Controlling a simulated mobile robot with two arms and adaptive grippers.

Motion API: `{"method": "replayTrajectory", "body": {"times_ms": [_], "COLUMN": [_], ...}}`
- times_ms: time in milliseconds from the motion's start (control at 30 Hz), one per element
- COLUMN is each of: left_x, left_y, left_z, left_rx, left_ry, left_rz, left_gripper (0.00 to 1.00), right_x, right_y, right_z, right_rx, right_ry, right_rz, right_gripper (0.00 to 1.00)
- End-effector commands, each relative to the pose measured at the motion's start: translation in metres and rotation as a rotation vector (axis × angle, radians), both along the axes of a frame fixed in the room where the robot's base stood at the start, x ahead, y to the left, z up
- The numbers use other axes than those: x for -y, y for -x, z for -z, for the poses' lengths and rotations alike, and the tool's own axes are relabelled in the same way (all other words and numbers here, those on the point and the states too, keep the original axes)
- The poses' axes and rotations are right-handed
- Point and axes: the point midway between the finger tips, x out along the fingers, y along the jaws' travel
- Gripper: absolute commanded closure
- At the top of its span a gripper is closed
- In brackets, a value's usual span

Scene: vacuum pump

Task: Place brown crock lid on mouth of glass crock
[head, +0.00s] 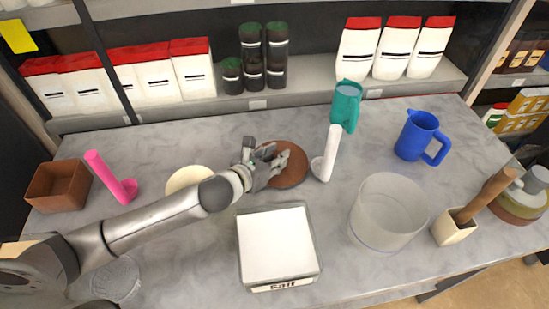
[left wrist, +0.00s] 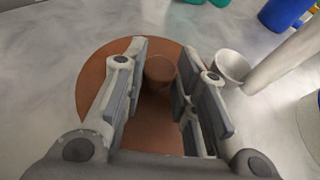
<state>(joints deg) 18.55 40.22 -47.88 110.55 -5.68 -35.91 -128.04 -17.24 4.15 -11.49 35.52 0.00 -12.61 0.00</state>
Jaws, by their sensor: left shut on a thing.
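The brown crock lid (head: 295,174) lies on the grey marbled counter near its middle, a round flat disc. Its raised knob shows in the left wrist view, with the lid disc (left wrist: 98,82) around it. My left gripper (head: 272,162) reaches over the lid from the left and is shut on its knob; the fingers (left wrist: 162,66) stand on either side of the knob. The glass crock (head: 389,212) is a wide, clear, open-topped cylinder standing upright to the right of the lid. My right gripper is not in view.
A white upright-handled scoop (head: 328,156) is close to the lid's right. A teal pitcher (head: 345,106), blue pitcher (head: 418,137) and beige pot (head: 454,228) with a wooden pestle stand around the crock.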

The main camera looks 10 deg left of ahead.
Motion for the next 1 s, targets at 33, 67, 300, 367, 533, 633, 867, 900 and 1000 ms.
{"method": "replayTrajectory", "body": {"times_ms": [33, 67, 300, 367, 533, 633, 867, 900, 1000], "left_x": [0.0000, 0.0000, -0.0003, -0.0002, -0.0003, -0.0003, -0.0004, -0.0005, -0.0004], "left_y": [-0.0002, -0.0002, -0.0008, -0.0007, -0.0006, -0.0005, -0.0004, -0.0005, -0.0005], "left_z": [0.0048, 0.0070, 0.0108, 0.0109, 0.0136, 0.0137, 0.0137, 0.0137, 0.0114], "left_rx": [-0.001, 0.000, 0.004, 0.004, 0.003, 0.002, 0.002, 0.002, 0.003], "left_ry": [0.003, 0.003, 0.000, 0.000, 0.000, 0.000, 0.000, 0.000, 0.001], "left_rz": [-0.001, -0.002, -0.001, -0.001, -0.001, -0.001, -0.001, -0.001, -0.001], "left_gripper": [0.98, 0.98, 0.98, 0.98, 0.68, 0.55, 0.52, 0.52, 0.52], "right_x": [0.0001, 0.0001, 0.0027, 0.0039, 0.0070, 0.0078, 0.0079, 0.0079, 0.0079], "right_y": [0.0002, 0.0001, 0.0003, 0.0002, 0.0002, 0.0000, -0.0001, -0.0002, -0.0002], "right_z": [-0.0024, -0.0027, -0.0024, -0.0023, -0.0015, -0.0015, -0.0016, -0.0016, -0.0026], "right_rx": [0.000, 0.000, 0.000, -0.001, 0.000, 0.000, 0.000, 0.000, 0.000], "right_ry": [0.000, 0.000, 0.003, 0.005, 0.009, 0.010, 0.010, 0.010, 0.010], "right_rz": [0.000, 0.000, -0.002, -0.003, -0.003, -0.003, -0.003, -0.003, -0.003], "right_gripper": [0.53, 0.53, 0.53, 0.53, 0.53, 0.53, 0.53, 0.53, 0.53]}}
